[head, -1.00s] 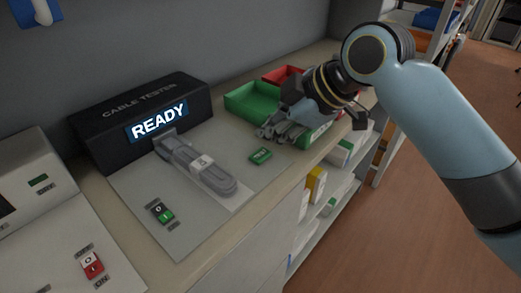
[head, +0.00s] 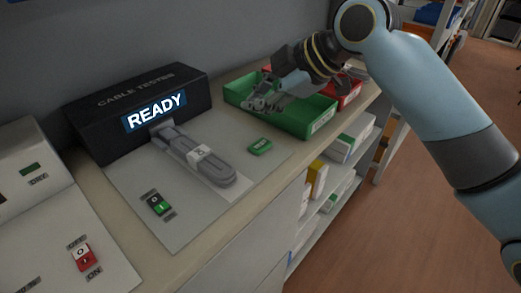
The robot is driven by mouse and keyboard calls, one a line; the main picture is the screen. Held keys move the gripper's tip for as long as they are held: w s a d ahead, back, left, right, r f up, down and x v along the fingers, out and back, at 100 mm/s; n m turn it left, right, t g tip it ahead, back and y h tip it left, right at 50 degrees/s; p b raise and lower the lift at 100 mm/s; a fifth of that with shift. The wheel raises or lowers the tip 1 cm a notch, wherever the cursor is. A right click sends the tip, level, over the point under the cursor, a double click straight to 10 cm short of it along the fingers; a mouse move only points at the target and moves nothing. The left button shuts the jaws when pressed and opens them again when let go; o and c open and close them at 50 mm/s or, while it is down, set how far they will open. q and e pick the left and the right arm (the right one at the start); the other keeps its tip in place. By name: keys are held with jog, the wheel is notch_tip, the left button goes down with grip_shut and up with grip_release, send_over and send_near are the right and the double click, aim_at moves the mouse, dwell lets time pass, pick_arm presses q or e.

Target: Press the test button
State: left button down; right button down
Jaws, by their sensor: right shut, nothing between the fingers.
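The green test button (head: 260,147) sits on the right part of the grey tester plate, clear of anything on top of it. The black cable tester (head: 136,108) stands against the wall and its display (head: 155,111) reads READY. A coiled grey cable (head: 194,158) with a white band lies on the plate, its end at the tester's front. A green-black rocker switch (head: 157,205) is at the plate's front. My right gripper (head: 256,106) is shut and empty, over the green tray, behind and above the test button and apart from it. My left gripper is not in view.
The green tray (head: 312,125) and a red tray (head: 349,92) stand right of the plate. Another device with a red-white switch (head: 82,257) is at the lower left. Shelves with boxes (head: 317,178) lie below the counter's edge. The plate around the button is clear.

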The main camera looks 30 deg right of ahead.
jog(key=b, duration=0.4)
send_over(259, 146)
notch_tip(259, 146, down, 5)
jog(key=shift+a+f, duration=0.1)
jog(key=shift+f, duration=0.05)
jog(key=shift+f+b, duration=0.4)
jog(key=shift+f, duration=0.25)
dwell(0.5)
jog(key=shift+f, duration=0.35)
jog(key=shift+f, duration=0.4)
dwell(0.5)
jog(key=shift+r, duration=0.1)
jog(key=shift+r+p, duration=0.75)
jog(key=shift+p, duration=0.05)
